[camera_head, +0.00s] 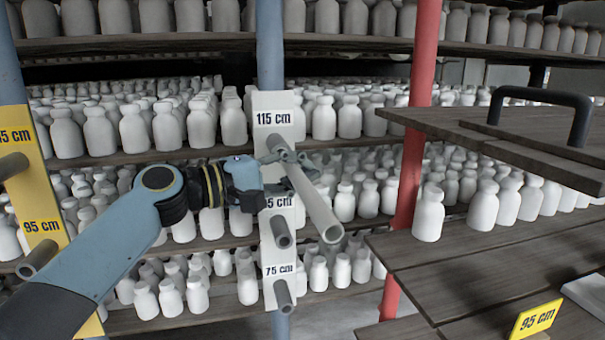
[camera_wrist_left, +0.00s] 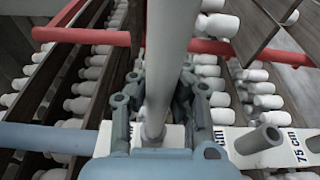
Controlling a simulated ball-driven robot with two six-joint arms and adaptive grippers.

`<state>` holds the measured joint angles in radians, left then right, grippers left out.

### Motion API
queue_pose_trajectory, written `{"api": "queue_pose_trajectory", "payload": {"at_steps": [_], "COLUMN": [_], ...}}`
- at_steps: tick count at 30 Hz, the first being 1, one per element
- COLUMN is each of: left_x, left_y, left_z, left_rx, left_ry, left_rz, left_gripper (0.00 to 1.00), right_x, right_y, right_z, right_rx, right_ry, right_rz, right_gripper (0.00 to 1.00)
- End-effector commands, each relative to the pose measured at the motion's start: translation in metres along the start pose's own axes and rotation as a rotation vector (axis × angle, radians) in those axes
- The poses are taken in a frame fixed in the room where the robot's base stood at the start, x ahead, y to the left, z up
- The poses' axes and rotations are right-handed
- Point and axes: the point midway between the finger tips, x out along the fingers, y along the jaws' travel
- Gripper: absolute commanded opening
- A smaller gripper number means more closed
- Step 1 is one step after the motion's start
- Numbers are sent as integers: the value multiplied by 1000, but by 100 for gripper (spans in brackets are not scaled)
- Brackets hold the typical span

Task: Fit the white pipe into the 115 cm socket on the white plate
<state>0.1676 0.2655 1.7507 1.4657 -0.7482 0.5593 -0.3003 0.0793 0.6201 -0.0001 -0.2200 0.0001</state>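The white plate (camera_head: 258,101) hangs upright on a blue post and carries labels 115 cm, a partly covered one, and 75 cm. Short grey sockets stick out beside the lower labels. The white pipe (camera_head: 318,207) slants from just below the 115 cm label toward me, its open near end low. My left gripper (camera_head: 292,170) is shut around the pipe near its far part. In the left wrist view the pipe (camera_wrist_left: 168,60) runs between the fingers (camera_wrist_left: 163,105), and its far end meets or nearly meets the plate (camera_wrist_left: 236,140). The 115 cm socket is hidden there. My right gripper is not in view.
A yellow plate (camera_head: 28,150) with its own sockets stands at the left. Shelves of white bottles fill the back. A red post (camera_head: 412,140) and brown boards (camera_head: 480,255) with a dark handle (camera_head: 545,97) stand at the right. A yellow 95 cm sign (camera_head: 537,319) is low right.

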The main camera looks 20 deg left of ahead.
Motion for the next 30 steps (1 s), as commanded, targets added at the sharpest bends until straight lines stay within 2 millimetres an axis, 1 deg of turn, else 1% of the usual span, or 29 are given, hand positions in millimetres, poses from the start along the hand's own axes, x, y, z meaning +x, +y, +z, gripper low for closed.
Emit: {"api": "queue_pose_trajectory", "payload": {"at_steps": [30], "left_x": [6], "left_y": [1], "left_z": [-25], "left_rx": [0], "left_ry": [1], "left_rz": [1], "left_gripper": [0], "right_x": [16], "right_y": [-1], "right_z": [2], "right_rx": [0], "right_ry": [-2], "right_rz": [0], "right_gripper": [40]}}
